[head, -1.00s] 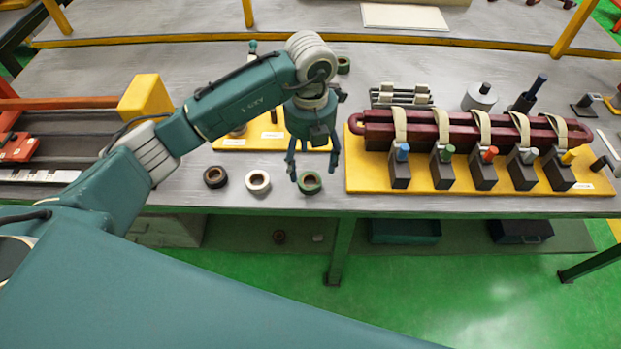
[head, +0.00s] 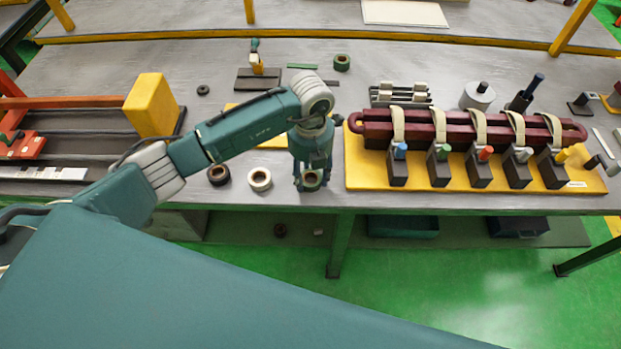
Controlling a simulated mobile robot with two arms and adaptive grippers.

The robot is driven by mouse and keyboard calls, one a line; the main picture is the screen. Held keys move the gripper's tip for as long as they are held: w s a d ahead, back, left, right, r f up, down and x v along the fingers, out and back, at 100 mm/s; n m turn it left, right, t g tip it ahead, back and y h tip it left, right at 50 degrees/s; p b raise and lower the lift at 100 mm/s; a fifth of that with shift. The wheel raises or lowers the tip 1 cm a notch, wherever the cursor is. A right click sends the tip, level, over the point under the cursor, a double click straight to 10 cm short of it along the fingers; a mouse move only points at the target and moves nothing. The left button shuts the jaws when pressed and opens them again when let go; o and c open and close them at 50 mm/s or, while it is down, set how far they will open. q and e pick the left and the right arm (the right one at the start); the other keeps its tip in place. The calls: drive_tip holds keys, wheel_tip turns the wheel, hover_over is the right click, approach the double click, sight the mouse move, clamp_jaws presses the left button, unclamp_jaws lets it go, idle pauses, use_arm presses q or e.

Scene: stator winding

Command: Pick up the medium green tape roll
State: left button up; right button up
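A green tape roll (head: 312,179) with a brown core lies near the front edge of the grey table. My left gripper (head: 312,184) points down right over it, with a finger on each side of the roll. The roll sits low between the fingers, and I cannot tell whether they press on it. Part of the roll's far side is hidden by the gripper. A second green roll (head: 342,62) lies farther back on the table. My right gripper is not in view.
A black roll (head: 218,175) and a white roll (head: 260,179) lie to the left of the gripper. A yellow board (head: 360,178) with dark blocks and a maroon coil stands close to the right. A yellow block (head: 151,105) stands at the left.

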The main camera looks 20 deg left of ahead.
use_arm(q)
drive_tip(key=c, duration=0.4)
drive_tip(key=shift+r, duration=0.15)
